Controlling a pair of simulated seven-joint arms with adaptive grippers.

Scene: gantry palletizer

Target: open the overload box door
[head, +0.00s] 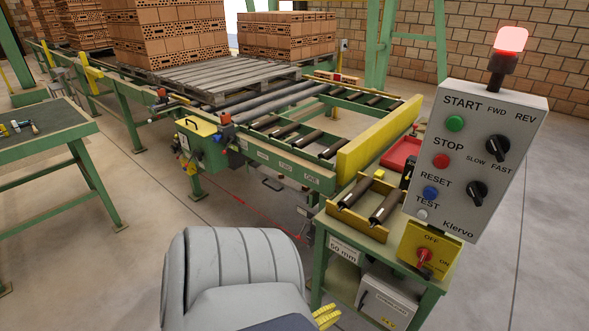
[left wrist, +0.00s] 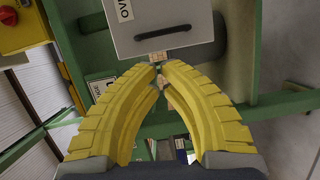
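The overload box (head: 387,300) is a light grey box on the lower level of the green stand, with a dark handle on its front. In the left wrist view its grey face (left wrist: 150,22) fills the top middle, with a dark bar handle (left wrist: 177,33) and a partly cut-off label. The door looks closed. My left gripper (left wrist: 161,68) has yellow ribbed fingers whose tips come together just below the box face, apart from the handle. Nothing shows held in them. In the head view the gripper (head: 327,317) shows only partly, left of the box, behind my grey arm. My right gripper is out of view.
A control panel (head: 470,150) with buttons and a lit red lamp stands above the stand (head: 340,262). A yellow switch box (head: 430,250) hangs below the panel and shows in the left wrist view (left wrist: 22,28). A roller conveyor (head: 290,172) runs behind. Open floor (head: 130,250) lies left.

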